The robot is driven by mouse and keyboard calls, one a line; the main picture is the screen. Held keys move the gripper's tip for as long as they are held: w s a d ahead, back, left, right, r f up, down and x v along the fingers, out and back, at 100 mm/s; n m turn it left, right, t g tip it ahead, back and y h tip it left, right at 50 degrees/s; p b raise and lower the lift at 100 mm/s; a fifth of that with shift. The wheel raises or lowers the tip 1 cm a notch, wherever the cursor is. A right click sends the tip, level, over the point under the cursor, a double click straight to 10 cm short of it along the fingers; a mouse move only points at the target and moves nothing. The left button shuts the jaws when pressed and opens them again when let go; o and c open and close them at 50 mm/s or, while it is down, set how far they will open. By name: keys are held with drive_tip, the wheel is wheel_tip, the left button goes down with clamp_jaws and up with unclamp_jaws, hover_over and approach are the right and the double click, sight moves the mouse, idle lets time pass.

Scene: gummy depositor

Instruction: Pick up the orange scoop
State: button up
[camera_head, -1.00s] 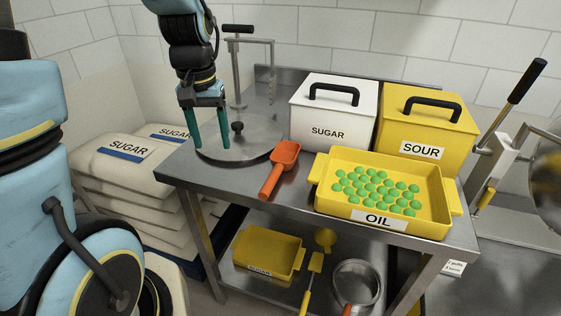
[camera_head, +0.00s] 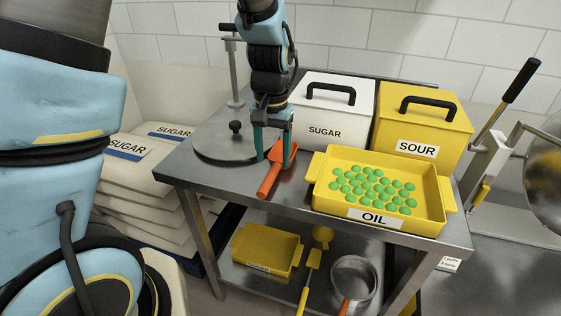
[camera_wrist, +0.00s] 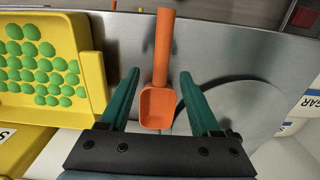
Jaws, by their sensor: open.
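The orange scoop (camera_head: 270,180) lies on the steel table between the round metal plate and the yellow OIL tray, its handle pointing to the front edge. My gripper (camera_head: 273,163) is open above the scoop, its green fingers on either side of the scoop's head in the head view. In the wrist view the scoop (camera_wrist: 160,105) lies between the two spread fingers (camera_wrist: 158,80), with its bowl nearer the palm and its handle reaching away. No contact with the scoop shows. Part of the bowl is hidden behind a finger in the head view.
The yellow OIL tray (camera_head: 434,222) with several green gummies stands right of the scoop. The white SUGAR box (camera_head: 330,118) and yellow SOUR box (camera_head: 425,125) stand behind. A round metal plate (camera_head: 225,152) with an upright clamp is at left. The lower shelf holds a yellow tray (camera_head: 266,250) and a pan (camera_head: 354,280).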

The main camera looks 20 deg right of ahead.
sight(272, 171)
drive_tip(key=shift+a+f+p, duration=0.15)
drive_tip(key=shift+f+p, duration=0.6)
drive_tip(key=shift+f, duration=1.7)
clamp_jaws()
